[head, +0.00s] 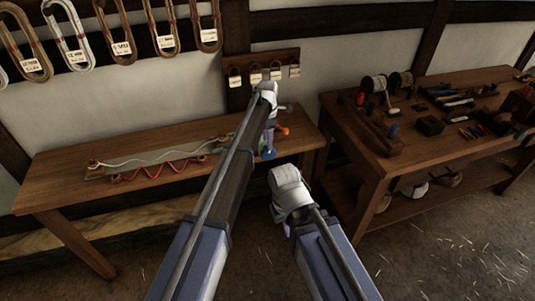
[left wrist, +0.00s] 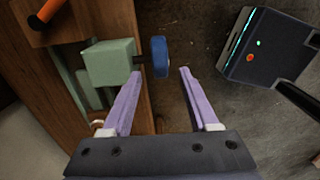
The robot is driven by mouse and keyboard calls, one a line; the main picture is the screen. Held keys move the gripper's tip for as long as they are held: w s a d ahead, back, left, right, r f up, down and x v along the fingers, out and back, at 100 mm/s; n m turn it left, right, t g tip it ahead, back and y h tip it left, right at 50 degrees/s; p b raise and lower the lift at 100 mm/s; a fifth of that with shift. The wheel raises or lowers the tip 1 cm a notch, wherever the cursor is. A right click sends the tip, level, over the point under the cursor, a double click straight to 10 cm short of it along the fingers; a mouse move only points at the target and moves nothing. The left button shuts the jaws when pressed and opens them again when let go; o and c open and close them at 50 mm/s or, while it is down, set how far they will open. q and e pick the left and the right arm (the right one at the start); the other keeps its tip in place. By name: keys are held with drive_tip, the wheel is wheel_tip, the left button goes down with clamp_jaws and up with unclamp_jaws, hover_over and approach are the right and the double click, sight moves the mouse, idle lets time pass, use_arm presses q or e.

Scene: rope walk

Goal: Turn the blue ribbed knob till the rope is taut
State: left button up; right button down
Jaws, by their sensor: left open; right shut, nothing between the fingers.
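The blue ribbed knob (head: 268,153) is at the front edge of the left bench. In the left wrist view the blue knob (left wrist: 160,57) stands out from a pale green block (left wrist: 108,62). My left gripper (left wrist: 160,73) is open there. The knob is just beyond its fingertips, between them in the picture, not gripped. In the head view my left gripper (head: 269,135) is partly hidden by its own wrist. A white rope (head: 165,160) and a red rope (head: 150,172) lie in slack waves along a board. My right gripper (head: 280,210) is shut and empty, lower down, its fingers mostly hidden.
The right workbench (head: 400,160) holds spools and tools. Rope coils (head: 120,40) hang on the wall. The floor (head: 450,240) in front is clear.

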sight(268, 152)
use_arm(q)
wheel_tip(268, 152, down, 8)
drive_tip(key=b, duration=0.7)
drive_tip(key=shift+r, duration=0.25)
drive_tip(key=shift+r, duration=0.1)
drive_tip(key=shift+c, duration=0.2)
clamp_jaws()
